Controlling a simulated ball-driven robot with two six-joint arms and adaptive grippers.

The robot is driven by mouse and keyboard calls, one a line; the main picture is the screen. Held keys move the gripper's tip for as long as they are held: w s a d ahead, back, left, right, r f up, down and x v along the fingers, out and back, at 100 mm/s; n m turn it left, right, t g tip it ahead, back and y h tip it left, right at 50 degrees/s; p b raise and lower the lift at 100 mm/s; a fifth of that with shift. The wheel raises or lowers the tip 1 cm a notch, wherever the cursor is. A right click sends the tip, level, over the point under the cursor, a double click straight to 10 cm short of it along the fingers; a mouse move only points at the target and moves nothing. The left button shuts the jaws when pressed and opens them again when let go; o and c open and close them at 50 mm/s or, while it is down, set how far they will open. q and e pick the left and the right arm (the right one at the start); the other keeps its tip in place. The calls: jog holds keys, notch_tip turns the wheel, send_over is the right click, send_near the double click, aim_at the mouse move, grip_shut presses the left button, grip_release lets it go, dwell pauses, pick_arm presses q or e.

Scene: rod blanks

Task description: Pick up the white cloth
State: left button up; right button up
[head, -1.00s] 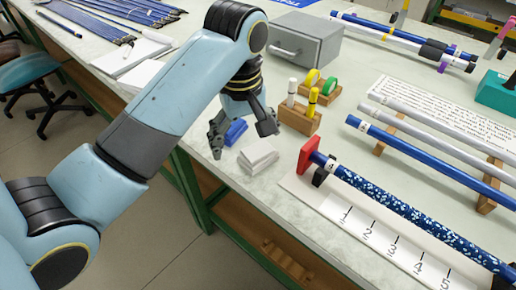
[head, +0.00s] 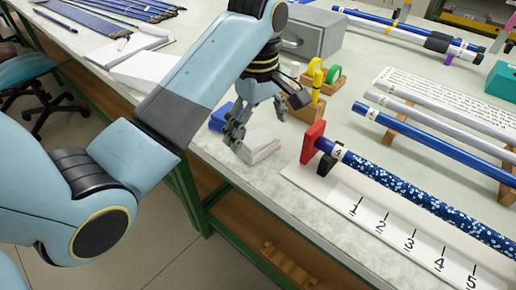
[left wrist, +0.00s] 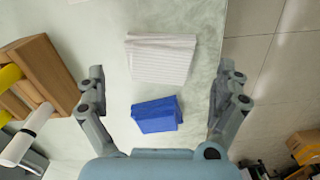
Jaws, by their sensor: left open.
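The white cloth (head: 258,145) is a folded stack lying on the bench near its front edge. In the left wrist view the white cloth (left wrist: 161,58) lies flat beyond the fingertips, roughly centred between them. A folded blue cloth (left wrist: 157,114) lies beside it, closer to the gripper base; it also shows in the head view (head: 219,117). My left gripper (head: 258,122) is open and empty above the cloths, its fingers spread wide in the left wrist view (left wrist: 166,85). In the head view it partly covers both cloths. My right gripper is not in view.
A wooden block with markers and tape rolls (head: 300,104) stands close to the gripper's right. A red stop (head: 312,141) ends a numbered board (head: 350,203) with a speckled blue rod. A grey box (head: 318,34) stands behind. The bench edge is close.

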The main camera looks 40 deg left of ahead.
aim_at(258, 137)
pick_arm(q)
notch_tip(258, 137, down, 3)
jog(key=shift+f, duration=0.1)
jog(key=shift+c, duration=0.3)
jog(key=c, duration=1.1)
